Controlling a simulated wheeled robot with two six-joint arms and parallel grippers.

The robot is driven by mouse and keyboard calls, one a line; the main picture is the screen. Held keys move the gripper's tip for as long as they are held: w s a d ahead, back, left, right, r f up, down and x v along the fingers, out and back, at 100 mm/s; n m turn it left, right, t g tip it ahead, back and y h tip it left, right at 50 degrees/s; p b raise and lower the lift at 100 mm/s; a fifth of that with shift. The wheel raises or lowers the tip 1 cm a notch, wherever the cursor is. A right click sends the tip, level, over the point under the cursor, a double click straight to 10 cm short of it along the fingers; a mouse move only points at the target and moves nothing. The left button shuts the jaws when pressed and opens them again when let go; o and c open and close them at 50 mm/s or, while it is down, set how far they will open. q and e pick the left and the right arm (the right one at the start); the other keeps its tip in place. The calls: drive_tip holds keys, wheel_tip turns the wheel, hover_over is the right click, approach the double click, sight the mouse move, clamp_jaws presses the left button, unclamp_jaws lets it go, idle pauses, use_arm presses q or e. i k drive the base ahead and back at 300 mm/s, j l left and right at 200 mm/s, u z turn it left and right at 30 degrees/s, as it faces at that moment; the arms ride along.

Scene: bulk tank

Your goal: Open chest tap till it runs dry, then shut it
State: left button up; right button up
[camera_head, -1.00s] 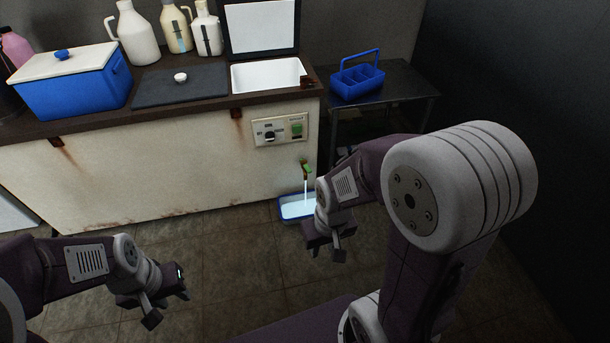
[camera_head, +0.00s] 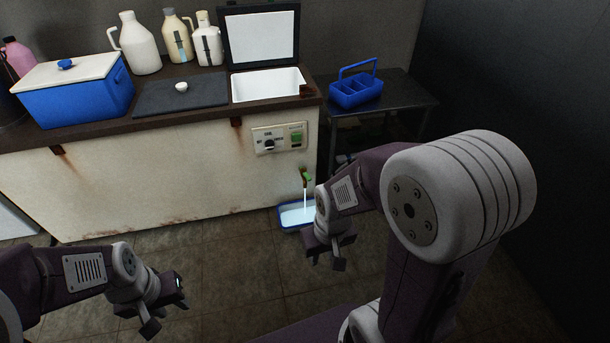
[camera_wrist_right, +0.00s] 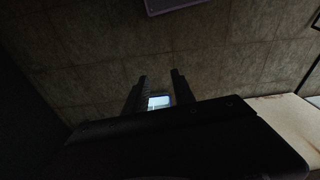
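The tap (camera_head: 307,178), with a green handle, is low on the right end of the rusty white chest front (camera_head: 150,180). A pale stream runs from it into a blue tray (camera_head: 283,228) on the floor, which holds light liquid. My right gripper (camera_head: 328,262) is just right of the tray and nearer me, not touching the tap. Its fingers stand apart and empty in the right wrist view (camera_wrist_right: 159,76). My left gripper (camera_head: 168,318) is low at the left, its fingers apart with nothing seen between them.
The chest's lid (camera_head: 262,38) stands open over a white basin (camera_head: 268,86). A control panel (camera_head: 281,138) sits above the tap. A blue cooler (camera_head: 75,100), jugs (camera_head: 138,45) and a dark board (camera_head: 185,97) are on top. A side table holds a blue caddy (camera_head: 357,92).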

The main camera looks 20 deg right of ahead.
sight(302, 170)
drive_tip(key=i+z, duration=0.2)
drive_tip(key=i, duration=0.7)
drive_tip(key=i+j+z, duration=0.2)
drive_tip(key=i, duration=0.7)
